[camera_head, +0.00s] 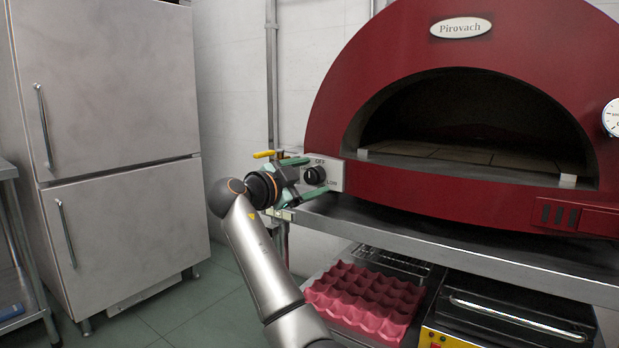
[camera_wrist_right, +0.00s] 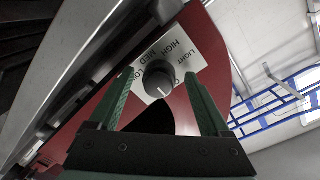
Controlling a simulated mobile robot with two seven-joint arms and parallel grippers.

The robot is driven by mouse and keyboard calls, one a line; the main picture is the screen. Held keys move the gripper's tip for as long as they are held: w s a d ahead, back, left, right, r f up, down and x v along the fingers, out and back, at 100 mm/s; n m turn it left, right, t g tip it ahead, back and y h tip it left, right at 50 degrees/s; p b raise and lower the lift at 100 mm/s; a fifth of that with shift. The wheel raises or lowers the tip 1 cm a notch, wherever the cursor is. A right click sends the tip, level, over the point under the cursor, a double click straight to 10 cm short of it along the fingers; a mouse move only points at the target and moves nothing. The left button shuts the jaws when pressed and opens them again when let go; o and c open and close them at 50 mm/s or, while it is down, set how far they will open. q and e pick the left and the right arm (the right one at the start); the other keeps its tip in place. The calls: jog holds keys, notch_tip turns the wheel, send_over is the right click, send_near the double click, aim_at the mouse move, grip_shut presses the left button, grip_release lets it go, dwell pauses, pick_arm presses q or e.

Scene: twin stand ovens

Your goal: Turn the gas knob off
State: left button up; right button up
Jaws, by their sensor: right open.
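The gas knob (camera_head: 315,175) is a dark round knob on a pale plate (camera_head: 333,172) at the left side of the red oven's front. Whether the fingers touch the knob cannot be told. My left gripper is not in view.
The red oven (camera_head: 400,60) stands on a metal stand (camera_head: 470,245). A yellow valve handle (camera_head: 264,154) sits on a pipe behind my right gripper. Below are a red egg tray (camera_head: 365,297) and a black and yellow appliance (camera_head: 500,322). A steel fridge (camera_head: 110,80) stands at left.

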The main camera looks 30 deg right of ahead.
jog(key=shift+a, duration=0.1)
jog(key=p+v, duration=0.2)
jog(key=v, duration=1)
jog(key=shift+p, duration=0.4)
jog(key=shift+s+a, duration=0.1)
